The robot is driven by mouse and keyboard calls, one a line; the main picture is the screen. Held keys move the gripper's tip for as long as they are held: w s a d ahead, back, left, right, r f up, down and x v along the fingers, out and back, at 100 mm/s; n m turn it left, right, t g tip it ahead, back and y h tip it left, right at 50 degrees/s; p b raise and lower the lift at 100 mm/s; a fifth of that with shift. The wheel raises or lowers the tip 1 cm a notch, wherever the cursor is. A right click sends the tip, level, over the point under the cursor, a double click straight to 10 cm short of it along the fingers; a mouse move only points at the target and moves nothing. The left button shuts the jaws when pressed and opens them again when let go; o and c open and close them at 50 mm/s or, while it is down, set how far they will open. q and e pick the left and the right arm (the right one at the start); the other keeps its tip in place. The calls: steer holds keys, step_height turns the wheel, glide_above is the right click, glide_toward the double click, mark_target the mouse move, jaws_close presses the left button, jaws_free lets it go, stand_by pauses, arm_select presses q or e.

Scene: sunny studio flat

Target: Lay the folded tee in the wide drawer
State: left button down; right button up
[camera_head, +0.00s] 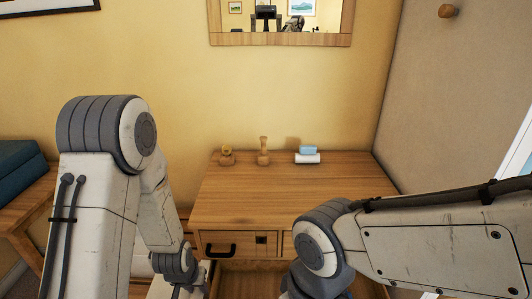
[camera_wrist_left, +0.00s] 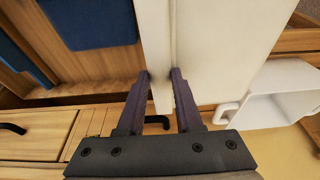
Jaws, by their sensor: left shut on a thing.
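My left gripper (camera_wrist_left: 161,74) is shut on a pale slab that looks like the folded tee (camera_wrist_left: 225,45). The slab's narrow edge lies between the dark fingers and its broad face spreads to the right in the left wrist view. In the head view my left arm reaches down at the left, and its gripper is mostly cut off at the bottom. An open drawer, apparently the wide drawer (camera_head: 245,280), shows below the dresser's small upper drawers, between my arms. Its front is out of view. My right arm crosses the lower right; its gripper is out of frame.
The dresser top (camera_head: 290,195) is mostly clear. Two small wooden items (camera_head: 263,152) and a blue-and-white stack (camera_head: 307,155) stand at its back. A small upper drawer (camera_head: 225,243) has a black handle. A white container (camera_wrist_left: 285,95) is at right in the wrist view.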

arm_select(q)
step_height(320, 180, down, 6)
steer(key=b, duration=0.4)
steer(key=shift+f, duration=0.15)
arm_select(e)
step_height(320, 180, down, 6)
steer(key=shift+f, duration=0.15)
